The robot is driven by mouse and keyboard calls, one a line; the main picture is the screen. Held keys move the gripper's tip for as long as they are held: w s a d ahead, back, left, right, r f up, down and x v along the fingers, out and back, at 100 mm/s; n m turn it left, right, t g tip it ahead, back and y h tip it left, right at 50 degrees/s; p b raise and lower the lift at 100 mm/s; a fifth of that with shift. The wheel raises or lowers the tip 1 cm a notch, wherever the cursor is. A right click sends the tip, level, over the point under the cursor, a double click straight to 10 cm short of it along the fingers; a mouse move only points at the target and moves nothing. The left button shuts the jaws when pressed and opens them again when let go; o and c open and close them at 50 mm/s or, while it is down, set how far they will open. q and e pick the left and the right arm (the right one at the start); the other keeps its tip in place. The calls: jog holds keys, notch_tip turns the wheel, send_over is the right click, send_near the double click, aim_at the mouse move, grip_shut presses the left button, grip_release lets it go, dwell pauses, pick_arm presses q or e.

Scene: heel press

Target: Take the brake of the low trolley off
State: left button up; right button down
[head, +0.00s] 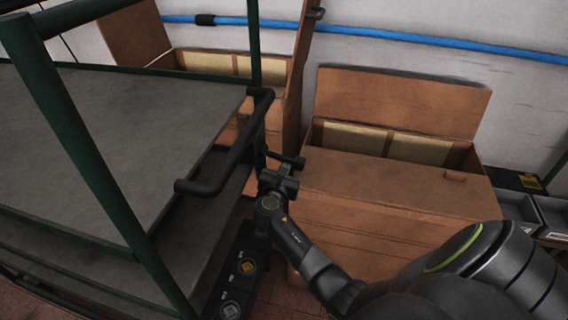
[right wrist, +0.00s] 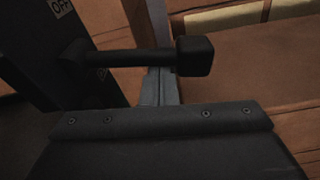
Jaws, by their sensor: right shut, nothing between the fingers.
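The low trolley (head: 150,130) stands at the left of the head view, with grey decks, green posts and a black push bar (head: 232,150). A dark upright plate on it carries a black brake lever (head: 290,160) with a knob. In the right wrist view the lever (right wrist: 130,58) lies level, its blocky knob at the right end, and an "OFF" label (right wrist: 61,6) shows on the plate. My right gripper (head: 277,178) is shut and empty, close by the lever. Its fingertips (right wrist: 160,85) pass partly behind the lever; I cannot tell whether they touch. My left gripper is not in view.
An open cardboard box (head: 400,170) stands right of the gripper, another (head: 225,65) behind the trolley. A blue pipe (head: 400,37) runs along the wall. Grey bins (head: 520,208) are at the far right.

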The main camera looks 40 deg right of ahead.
pick_arm(q)
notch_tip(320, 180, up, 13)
jog(key=p, duration=1.2)
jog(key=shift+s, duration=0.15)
pick_arm(e)
notch_tip(320, 180, up, 6)
jog(key=n+g+h, duration=0.1)
jog(key=n, duration=0.6)
jog(key=shift+s, duration=0.1)
jog(key=shift+d+f, duration=0.1)
